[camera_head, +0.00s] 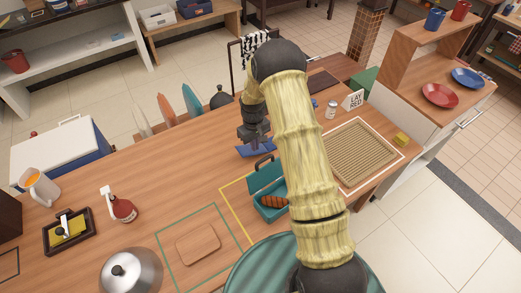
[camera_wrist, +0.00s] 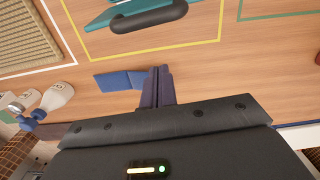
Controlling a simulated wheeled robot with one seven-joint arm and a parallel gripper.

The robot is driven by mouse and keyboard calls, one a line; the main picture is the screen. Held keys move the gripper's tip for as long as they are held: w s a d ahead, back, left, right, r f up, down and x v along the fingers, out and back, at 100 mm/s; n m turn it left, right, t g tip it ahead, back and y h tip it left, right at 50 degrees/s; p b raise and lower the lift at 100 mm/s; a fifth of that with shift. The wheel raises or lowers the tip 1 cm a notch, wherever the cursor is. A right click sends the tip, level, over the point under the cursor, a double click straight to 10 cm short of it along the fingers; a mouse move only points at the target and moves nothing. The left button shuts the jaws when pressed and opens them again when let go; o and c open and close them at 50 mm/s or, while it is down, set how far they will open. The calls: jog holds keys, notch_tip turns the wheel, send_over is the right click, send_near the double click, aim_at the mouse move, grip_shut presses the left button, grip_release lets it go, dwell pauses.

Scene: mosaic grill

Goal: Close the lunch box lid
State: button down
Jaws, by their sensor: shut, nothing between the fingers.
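The teal lunch box (camera_head: 270,211) stands on the wooden table within a yellow outline, partly hidden by my arm. Its lid (camera_head: 265,176) stands raised at the far side, with a dark handle at its top. A brown-orange food item (camera_head: 274,201) shows inside. In the wrist view the lid (camera_wrist: 97,17) and its handle (camera_wrist: 150,17) are at the top edge. My gripper (camera_head: 250,142) is beyond the lid, apart from it, with its fingers shut and empty. The fingers (camera_wrist: 158,72) also show in the wrist view.
A flat blue thing (camera_wrist: 117,81) lies beside my fingers. A woven mat (camera_head: 362,153) lies right of my arm. A cutting board (camera_head: 198,244) lies left of the lunch box, and a metal dome (camera_head: 131,273) stands at front left. The table left of my gripper is clear.

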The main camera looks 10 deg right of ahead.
jog(key=s+p, duration=0.1)
jog(key=s+d+p, duration=0.1)
jog(key=s+f+p, duration=0.1)
jog(key=shift+s+d+p, duration=0.15)
jog(key=shift+s+p, duration=0.15)
jog(key=shift+d+f, duration=0.1)
jog(key=shift+d, duration=0.05)
dwell(0.4)
